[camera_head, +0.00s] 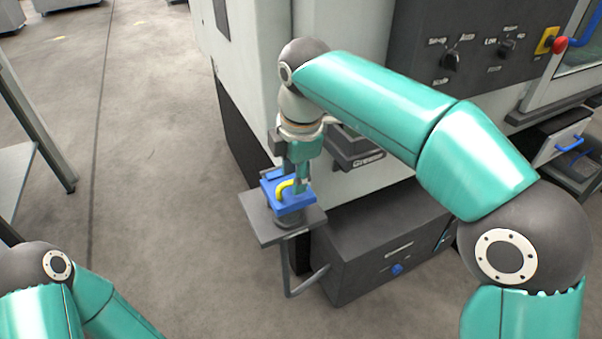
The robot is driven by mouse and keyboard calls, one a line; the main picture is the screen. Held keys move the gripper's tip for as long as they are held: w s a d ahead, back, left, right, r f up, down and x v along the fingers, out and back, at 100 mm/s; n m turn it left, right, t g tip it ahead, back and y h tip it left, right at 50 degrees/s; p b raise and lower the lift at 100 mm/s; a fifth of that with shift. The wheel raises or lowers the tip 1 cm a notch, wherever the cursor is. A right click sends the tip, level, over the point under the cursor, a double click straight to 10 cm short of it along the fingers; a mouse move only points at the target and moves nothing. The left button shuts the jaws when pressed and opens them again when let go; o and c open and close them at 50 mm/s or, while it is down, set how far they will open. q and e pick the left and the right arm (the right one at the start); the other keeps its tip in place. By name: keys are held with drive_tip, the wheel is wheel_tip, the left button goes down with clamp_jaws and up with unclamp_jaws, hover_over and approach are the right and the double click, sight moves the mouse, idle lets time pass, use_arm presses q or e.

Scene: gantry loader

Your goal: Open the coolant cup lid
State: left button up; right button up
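The coolant cup's blue lid (289,204) with a yellow handle (284,188) sits at the machine's front corner, above a grey plate (262,228). The lid looks closed and about level. My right gripper (296,182) points down from above, with its fingertips at the yellow handle. One finger covers part of the handle and lid, so I cannot tell whether the fingers are gripping it or only beside it. The inside of the cup is hidden. Only part of my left arm shows at the lower left; its gripper is out of view.
The grey machine body (240,70) stands right behind the cup. A box labelled Grease (362,158) is just right of my gripper. A dark cabinet (385,250) stands below right. A control panel with knobs and a red button (560,44) is upper right.

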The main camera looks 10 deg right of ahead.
clamp_jaws()
